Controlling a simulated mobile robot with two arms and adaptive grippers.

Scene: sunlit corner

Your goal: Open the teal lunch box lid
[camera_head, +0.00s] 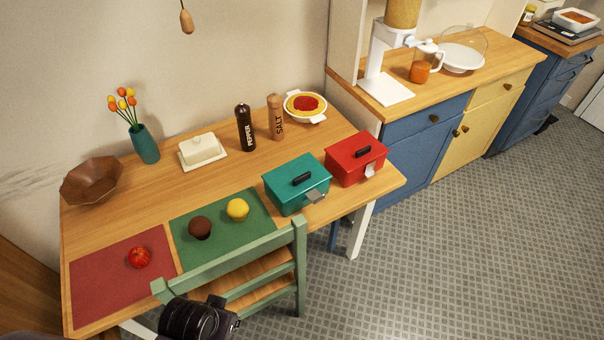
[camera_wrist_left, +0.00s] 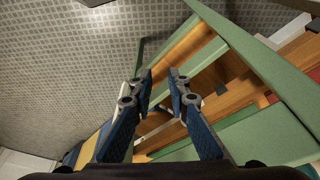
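The teal lunch box (camera_head: 283,197) stands near the front edge of the wooden table in the head view. Its lid is shut, with a black handle on top and a grey latch (camera_head: 315,197) at its front. My left arm shows at the bottom of the head view, in front of the green chair and well short of the box. In the left wrist view my left gripper (camera_wrist_left: 160,76) is open, with nothing between its fingertips. The lunch box cannot be made out in that view. My right gripper is in neither view.
A red lunch box (camera_head: 345,171) stands just right of the teal one. The green chair (camera_head: 302,265) is at the table's front, close to my left arm. A green mat (camera_head: 190,255) with a yellow and a brown item lies left of the box.

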